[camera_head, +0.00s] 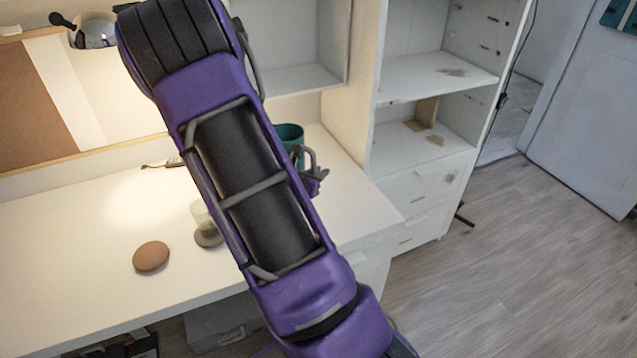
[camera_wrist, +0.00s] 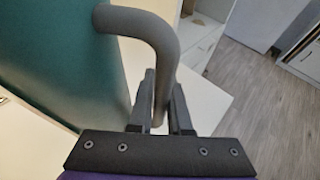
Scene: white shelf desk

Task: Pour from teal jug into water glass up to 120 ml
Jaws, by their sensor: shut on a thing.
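The teal jug (camera_head: 290,133) is behind my purple arm in the head view, over the right part of the desk. Its grey handle (camera_wrist: 165,50) and teal side (camera_wrist: 65,60) fill the left of the wrist view. My gripper (camera_wrist: 160,98) is shut on the handle; it also shows in the head view (camera_head: 313,180). Whether the jug touches the desk is hidden. The water glass (camera_head: 201,216) is partly hidden by my arm, left of the jug. It looks pale and stands at a round grey-brown piece. Its contents cannot be made out.
A flat brown round object (camera_head: 151,257) lies on the white desk (camera_head: 80,290) left of the glass. A lamp (camera_head: 95,30) stands at the back left. A white shelf unit (camera_head: 425,150) rises at the right. The desk's left part is clear.

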